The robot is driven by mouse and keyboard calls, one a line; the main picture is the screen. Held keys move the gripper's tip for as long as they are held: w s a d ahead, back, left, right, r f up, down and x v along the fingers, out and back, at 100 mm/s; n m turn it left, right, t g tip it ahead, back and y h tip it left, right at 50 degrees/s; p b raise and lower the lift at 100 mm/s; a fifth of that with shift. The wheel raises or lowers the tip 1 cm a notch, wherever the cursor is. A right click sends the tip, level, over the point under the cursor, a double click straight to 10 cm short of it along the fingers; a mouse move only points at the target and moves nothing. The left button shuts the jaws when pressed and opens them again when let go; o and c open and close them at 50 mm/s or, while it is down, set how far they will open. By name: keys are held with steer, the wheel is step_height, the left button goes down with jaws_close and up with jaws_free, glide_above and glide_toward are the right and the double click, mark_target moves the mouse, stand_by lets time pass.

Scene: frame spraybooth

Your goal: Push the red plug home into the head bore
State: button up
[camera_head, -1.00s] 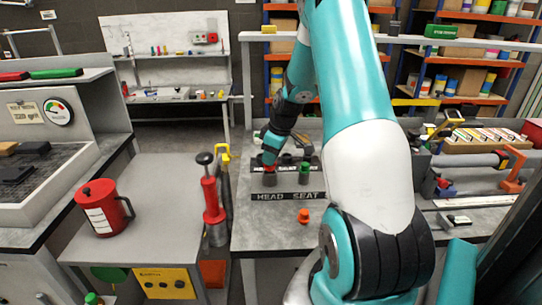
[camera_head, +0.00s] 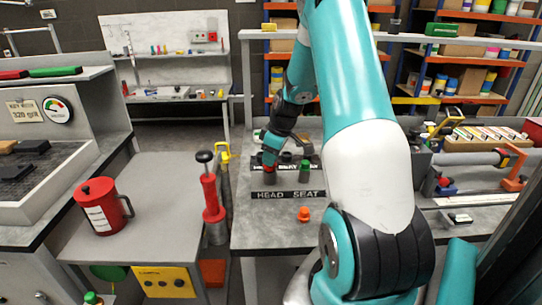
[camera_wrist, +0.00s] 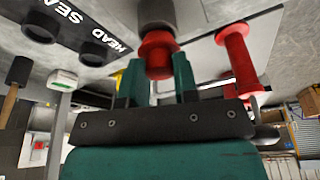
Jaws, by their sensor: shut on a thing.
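My gripper (camera_wrist: 158,68) is shut on the red plug (camera_wrist: 158,48), with a teal finger on each side of it. In the wrist view the plug's end meets a dark grey cylinder (camera_wrist: 155,12); how deep it sits in the bore cannot be told. In the head view my gripper (camera_head: 270,160) is over this grey cylinder (camera_head: 270,179), behind the black "HEAD SEAT" strip (camera_head: 288,194), and mostly covers the plug. A green plug (camera_head: 304,165) stands in a grey cylinder to the right.
An orange piece (camera_head: 304,214) lies on the bench in front of the strip. A red hand pump (camera_head: 210,195) stands to the left, also seen in the wrist view (camera_wrist: 236,55). A red can (camera_head: 100,207) is on the left table. Clamps and rods crowd the right side.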

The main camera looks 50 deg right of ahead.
steer(key=shift+f+b, duration=0.7)
steer(key=shift+f, duration=0.3)
steer(key=o, duration=1)
steer(key=shift+r, duration=0.1)
steer(key=b+v, duration=0.1)
steer(key=v, duration=1.6)
steer(key=shift+r+b, duration=0.2)
steer(key=shift+b, duration=0.1)
